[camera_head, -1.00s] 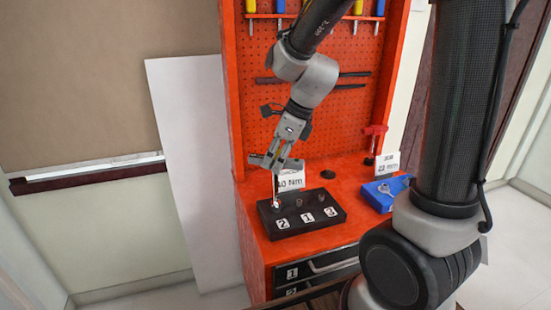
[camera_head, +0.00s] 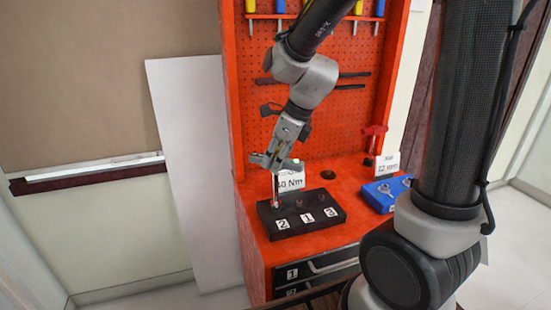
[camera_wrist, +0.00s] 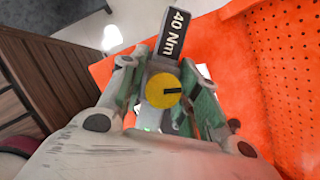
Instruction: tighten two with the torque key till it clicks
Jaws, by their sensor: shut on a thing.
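My gripper (camera_head: 275,160) is shut on the torque key (camera_head: 275,190), which stands near upright below the fingers. In the wrist view, the key's round yellow top with a black mark (camera_wrist: 163,90) shows between the fingers. The key's lower end meets the black block (camera_head: 318,221) at its left position, behind the label two (camera_head: 283,224). The bolt there is hidden by the key, so I cannot tell how it is seated. Labels one (camera_head: 307,218) and three (camera_head: 330,212) mark the other positions, with bolt heads behind them.
A white Nm card (camera_head: 292,180) stands just behind the key. A blue tray (camera_head: 381,198) with ring-shaped items and another card (camera_head: 387,165) are at the right. A red pegboard (camera_head: 330,120) rises behind. A dark plate marked 40 Nm (camera_wrist: 173,32) shows in the wrist view.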

